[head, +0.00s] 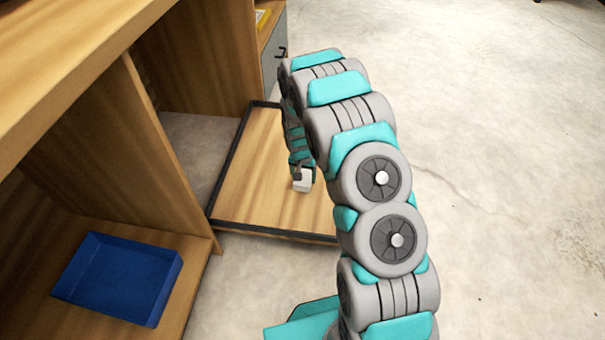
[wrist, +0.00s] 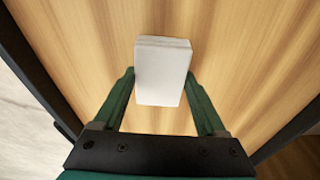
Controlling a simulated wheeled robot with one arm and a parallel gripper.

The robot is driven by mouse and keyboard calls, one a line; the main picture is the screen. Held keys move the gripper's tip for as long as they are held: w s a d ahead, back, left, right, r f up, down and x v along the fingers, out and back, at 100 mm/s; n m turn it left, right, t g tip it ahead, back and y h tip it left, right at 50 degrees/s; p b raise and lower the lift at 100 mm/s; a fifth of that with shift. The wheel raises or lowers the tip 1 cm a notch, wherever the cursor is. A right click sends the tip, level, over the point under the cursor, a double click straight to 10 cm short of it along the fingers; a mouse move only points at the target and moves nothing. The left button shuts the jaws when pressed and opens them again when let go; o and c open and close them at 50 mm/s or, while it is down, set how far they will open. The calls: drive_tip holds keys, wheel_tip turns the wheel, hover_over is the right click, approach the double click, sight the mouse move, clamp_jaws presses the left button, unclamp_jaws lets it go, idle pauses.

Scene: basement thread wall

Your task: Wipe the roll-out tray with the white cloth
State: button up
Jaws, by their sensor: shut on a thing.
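The roll-out tray (head: 248,190) is a wooden panel with a dark raised rim, pulled out from under the wooden bench. Its wood surface (wrist: 255,70) fills most of the wrist view. The white cloth (head: 302,181) is a small folded block. It also shows in the wrist view (wrist: 162,70), between the two green fingers. My gripper (wrist: 162,85) is shut on the cloth, and in the head view my gripper (head: 302,172) points down over the tray. I cannot tell whether the cloth touches the wood. My arm hides the tray's right part.
A blue bin (head: 120,278) sits on the bench's lower shelf at left. An upright wooden panel (head: 165,165) stands left of the tray. A grey cabinet (head: 274,60) stands behind the tray. The concrete floor (head: 510,180) at right is clear.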

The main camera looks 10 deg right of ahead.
drive_tip(key=shift+r+p, duration=0.65)
drive_tip(key=shift+r, duration=3.35)
